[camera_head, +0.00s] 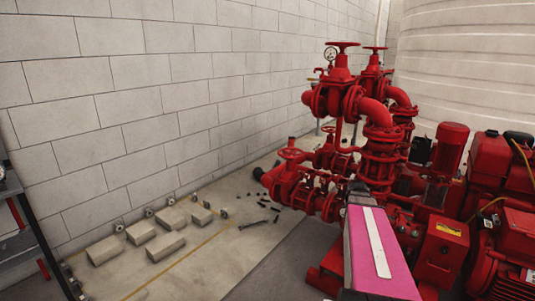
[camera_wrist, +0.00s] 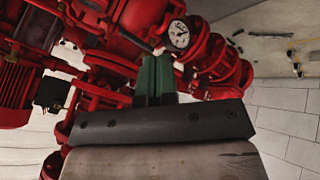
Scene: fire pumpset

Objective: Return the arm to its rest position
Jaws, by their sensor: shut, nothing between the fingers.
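My gripper (camera_wrist: 155,72) shows in the wrist view as two green fingers side by side, shut with nothing between them. Its fingertips point toward the red pump pipework and appear near it, but I cannot tell the exact gap. The round white pressure gauge (camera_wrist: 179,34) is just right of the fingertips in that view. In the head view the gauge (camera_head: 331,54) sits near the top of the red valve pipework (camera_head: 340,95).
A red motor (camera_head: 450,148) and other red machinery stand at the right, before a large pale tank (camera_head: 470,60). Several concrete blocks (camera_head: 165,247) and loose dark parts lie on the floor beside the block wall (camera_head: 130,100). A dark metal frame (camera_head: 25,235) stands at far left.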

